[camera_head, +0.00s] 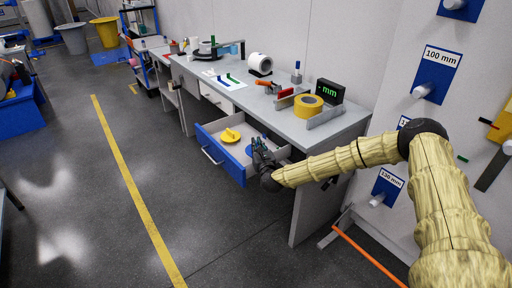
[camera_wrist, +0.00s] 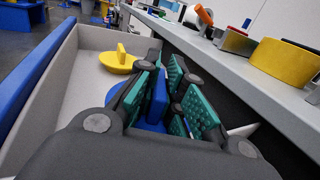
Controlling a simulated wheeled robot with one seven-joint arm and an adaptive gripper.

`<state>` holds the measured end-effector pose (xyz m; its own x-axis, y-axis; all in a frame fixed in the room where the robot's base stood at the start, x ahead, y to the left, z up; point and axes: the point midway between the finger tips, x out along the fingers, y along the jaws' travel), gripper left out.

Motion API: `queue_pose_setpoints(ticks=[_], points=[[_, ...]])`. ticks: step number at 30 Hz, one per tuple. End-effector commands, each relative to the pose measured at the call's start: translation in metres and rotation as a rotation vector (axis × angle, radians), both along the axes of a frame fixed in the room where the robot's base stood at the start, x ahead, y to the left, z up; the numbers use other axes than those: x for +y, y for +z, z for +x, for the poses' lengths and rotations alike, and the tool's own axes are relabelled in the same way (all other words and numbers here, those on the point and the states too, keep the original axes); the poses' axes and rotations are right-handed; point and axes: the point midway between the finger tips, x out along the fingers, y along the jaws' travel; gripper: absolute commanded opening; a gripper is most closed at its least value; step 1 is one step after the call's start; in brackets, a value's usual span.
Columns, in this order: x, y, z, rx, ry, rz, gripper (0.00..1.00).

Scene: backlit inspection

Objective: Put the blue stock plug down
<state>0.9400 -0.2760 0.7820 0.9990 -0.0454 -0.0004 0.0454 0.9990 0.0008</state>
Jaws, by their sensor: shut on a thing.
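The blue stock plug (camera_wrist: 157,97) is a blue disc with an upright grip tab; my gripper (camera_wrist: 168,95) has its green-padded fingers shut on the tab. In the head view my gripper (camera_head: 262,152) is inside the open drawer, at its right end, and the blue plug's disc (camera_head: 249,150) shows just beside the fingers. The plug is low in the drawer (camera_head: 222,156); whether it touches the drawer floor I cannot tell. Much of the disc is hidden by the fingers. A yellow plug (camera_head: 231,136) lies on the drawer floor; it also shows in the wrist view (camera_wrist: 118,60).
The grey workbench (camera_head: 272,112) overhangs the drawer's back edge. On it stand yellow tape (camera_head: 307,105), a green-lit display (camera_head: 329,91), a white roll (camera_head: 260,63) and orange-handled tools. The drawer floor around the yellow plug is mostly bare. Blue wall plates with pegs (camera_head: 433,80) are at right.

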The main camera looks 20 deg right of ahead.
Motion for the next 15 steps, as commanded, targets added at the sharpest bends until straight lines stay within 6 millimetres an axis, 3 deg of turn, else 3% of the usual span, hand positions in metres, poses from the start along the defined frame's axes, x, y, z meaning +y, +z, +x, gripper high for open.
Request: queue_pose_setpoints(ticks=[4,5,8,15], points=[[0.0,-0.0005,0.0,0.0,0.0,0.0,0.0],[0.0,-0.0006,0.0,0.0,0.0,0.0,0.13],[0.0,-0.0007,0.0,0.0,0.0,0.0,0.31],[0.0001,-0.0008,-0.0001,0.0,0.0,0.0,0.31]])
